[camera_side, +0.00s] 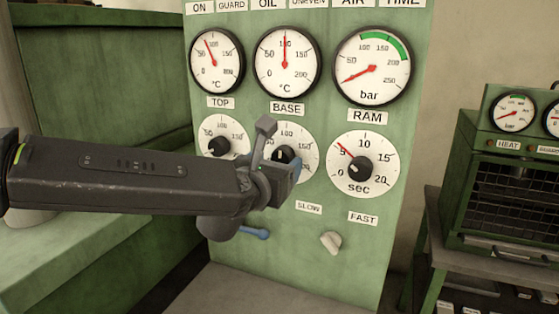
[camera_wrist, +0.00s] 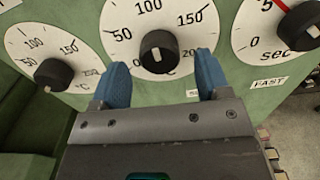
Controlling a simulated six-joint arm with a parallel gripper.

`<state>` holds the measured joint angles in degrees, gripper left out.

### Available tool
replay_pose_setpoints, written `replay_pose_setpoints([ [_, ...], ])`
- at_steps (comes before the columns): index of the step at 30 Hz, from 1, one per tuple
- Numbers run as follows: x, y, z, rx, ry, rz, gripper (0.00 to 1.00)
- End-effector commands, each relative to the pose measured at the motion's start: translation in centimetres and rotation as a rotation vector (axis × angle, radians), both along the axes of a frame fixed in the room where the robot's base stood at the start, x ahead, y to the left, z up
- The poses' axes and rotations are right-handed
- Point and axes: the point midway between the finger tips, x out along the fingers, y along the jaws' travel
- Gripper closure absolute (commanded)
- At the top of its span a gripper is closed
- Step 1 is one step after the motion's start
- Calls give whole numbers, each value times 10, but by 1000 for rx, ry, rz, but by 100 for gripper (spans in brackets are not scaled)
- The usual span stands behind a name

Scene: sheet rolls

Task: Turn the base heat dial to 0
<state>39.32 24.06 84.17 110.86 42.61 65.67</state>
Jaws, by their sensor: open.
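The base heat dial (camera_side: 298,140) is a white round scale under the BASE label, with a black knob (camera_side: 281,156) at its middle. My gripper (camera_side: 288,168) is in front of it and hides its lower left part. In the wrist view the dial (camera_wrist: 120,20) fills the upper middle, with its black knob (camera_wrist: 159,50) between and just beyond the two blue fingers. My gripper (camera_wrist: 162,70) is open there, one finger on each side, and appears not to touch the knob. The knob has a short pale mark; the number it points to is unclear.
The top dial (camera_side: 222,133) is to the left and the ram dial (camera_side: 362,143) to the right, both close by. Gauges (camera_side: 286,75) line the panel above. A pale knob (camera_side: 330,242) sits below. A green oven (camera_side: 508,190) stands at the right.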

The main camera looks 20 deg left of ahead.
Motion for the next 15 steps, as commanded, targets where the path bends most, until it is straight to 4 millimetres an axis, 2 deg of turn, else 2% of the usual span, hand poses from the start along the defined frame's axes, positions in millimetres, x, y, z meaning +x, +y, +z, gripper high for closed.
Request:
replay_pose_setpoints([
  [6, 18, 0, 0, 0, 1, 1, 30],
  [15, 20, 0, 0, -1, 1, 1, 30],
])
